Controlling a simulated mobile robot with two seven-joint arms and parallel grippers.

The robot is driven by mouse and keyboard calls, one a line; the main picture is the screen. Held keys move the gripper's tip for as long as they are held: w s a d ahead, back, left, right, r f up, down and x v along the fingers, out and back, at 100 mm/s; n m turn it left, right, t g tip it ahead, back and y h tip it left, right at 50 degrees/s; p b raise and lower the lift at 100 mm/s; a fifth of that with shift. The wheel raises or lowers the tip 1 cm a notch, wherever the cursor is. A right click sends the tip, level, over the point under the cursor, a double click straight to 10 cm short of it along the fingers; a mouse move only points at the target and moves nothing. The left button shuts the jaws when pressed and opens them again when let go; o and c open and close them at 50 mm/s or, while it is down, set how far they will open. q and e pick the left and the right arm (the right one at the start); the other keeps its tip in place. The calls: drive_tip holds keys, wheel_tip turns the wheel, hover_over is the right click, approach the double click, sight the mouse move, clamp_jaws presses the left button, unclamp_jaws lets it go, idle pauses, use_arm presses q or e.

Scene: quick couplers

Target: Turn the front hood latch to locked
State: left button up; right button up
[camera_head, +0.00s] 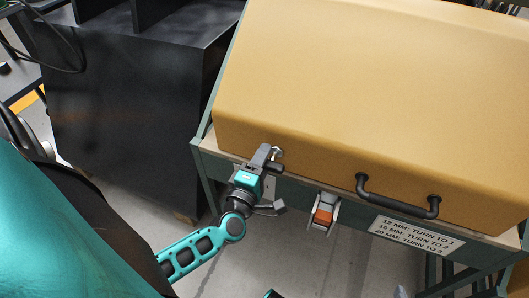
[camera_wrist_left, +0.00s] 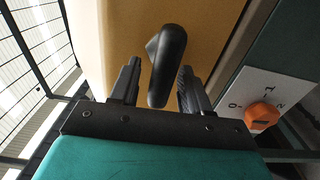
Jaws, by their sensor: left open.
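The yellow hood (camera_head: 370,90) is down on the bench frame. Its front latch (camera_head: 277,153) is at the left end of the hood's front face, mostly hidden by my left gripper in the head view. In the left wrist view the latch is a black, rounded lever (camera_wrist_left: 167,65) between my fingers, its long side running roughly along them. My left gripper (camera_head: 268,158) is open around it; in the left wrist view (camera_wrist_left: 157,85) gaps show on both sides of the lever. My right gripper is not in view.
A black handle (camera_head: 398,196) sticks out of the hood front. Below are an orange-and-grey part (camera_head: 322,213) and a white sign (camera_head: 415,235). The left wrist view shows an orange knob (camera_wrist_left: 262,115) on a numbered plate. A dark cabinet (camera_head: 130,110) stands left.

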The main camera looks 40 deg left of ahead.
use_arm(q)
drive_tip(key=v, duration=1.2)
drive_tip(key=shift+p, duration=0.4)
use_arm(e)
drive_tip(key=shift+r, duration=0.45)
use_arm(q)
drive_tip(key=d+r+m+g+h+p, duration=0.3)
drive_tip(key=m+p, duration=0.3)
drive_tip(key=m, duration=0.5)
drive_tip(key=d+r+m+g+h+p, duration=0.2)
drive_tip(key=d+m+g+h+p, duration=0.1)
drive_tip(key=m, duration=0.9)
drive_tip(key=d+p, duration=0.1)
drive_tip(key=p, duration=0.1)
drive_tip(key=shift+w+d+r+m+h+p, duration=0.25)
drive_tip(key=shift+w+r+m+h+p, duration=0.05)
drive_tip(key=shift+w+r+p, duration=0.1)
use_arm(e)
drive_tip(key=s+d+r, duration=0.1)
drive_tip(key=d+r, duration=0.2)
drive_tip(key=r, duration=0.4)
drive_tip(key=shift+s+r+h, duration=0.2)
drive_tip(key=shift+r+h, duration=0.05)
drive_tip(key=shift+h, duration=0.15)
